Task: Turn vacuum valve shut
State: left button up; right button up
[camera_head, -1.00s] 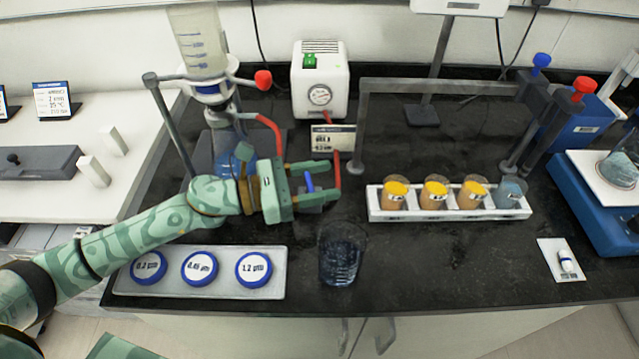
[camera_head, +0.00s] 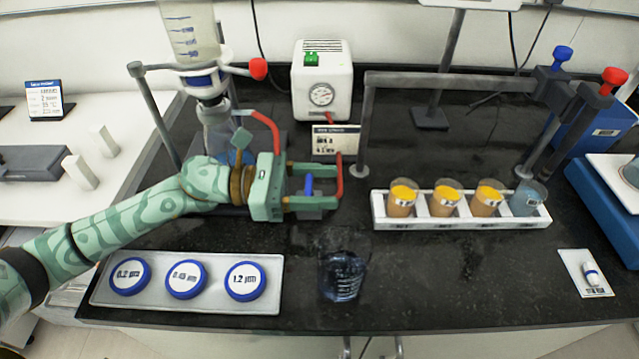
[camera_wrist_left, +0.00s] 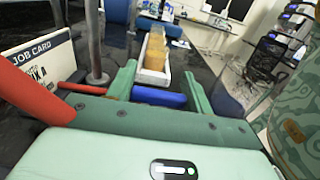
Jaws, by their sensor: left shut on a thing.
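The vacuum valve's blue handle (camera_head: 309,185) sits between the fingers of my left gripper (camera_head: 326,186), above a small grey valve body (camera_head: 313,212) on the black bench. My left gripper is shut on the handle. In the left wrist view the blue handle (camera_wrist_left: 160,97) lies crosswise between the two green fingers. One red hose (camera_head: 268,128) runs from the filter flask (camera_head: 222,135) down behind my gripper. Another red hose (camera_head: 339,172) shows beyond the fingertips. The gripper partly hides the valve. My right gripper is out of view.
The white pump (camera_head: 322,85) with a gauge stands behind, with a job card (camera_head: 336,139) in front of it. A glass beaker (camera_head: 342,277) stands nearer me. A filter tray (camera_head: 105,297) lies front left, and a white rack (camera_head: 465,222) of cups stands right.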

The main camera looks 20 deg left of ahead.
pick_arm(q)
jog(key=o, duration=1)
jog(key=shift+r, duration=0.15)
jog(key=r, duration=0.1)
jog(key=r+p, duration=0.1)
jog(key=r, duration=0.1)
jog(key=r+p, duration=0.1)
jog(key=shift+s+r, duration=0.15)
jog(key=shift+s, duration=0.2)
jog(key=shift+s+d+r+p, duration=0.55)
jog(key=shift+s+r+p, duration=0.35)
jog(key=shift+s+r, duration=0.9)
jog(key=shift+s+d+r+p, duration=0.55)
jog(key=shift+s+r+p, duration=0.4)
jog(key=shift+s, duration=1.55)
jog(key=shift+s+d+r+p, duration=0.55)
jog(key=shift+s+r+p, duration=0.25)
jog(key=shift+s+r, duration=1.05)
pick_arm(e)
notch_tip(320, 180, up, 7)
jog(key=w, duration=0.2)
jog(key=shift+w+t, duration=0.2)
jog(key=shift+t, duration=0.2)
pick_arm(q)
jog(key=shift+s+f, duration=0.3)
jog(key=shift+f, duration=0.05)
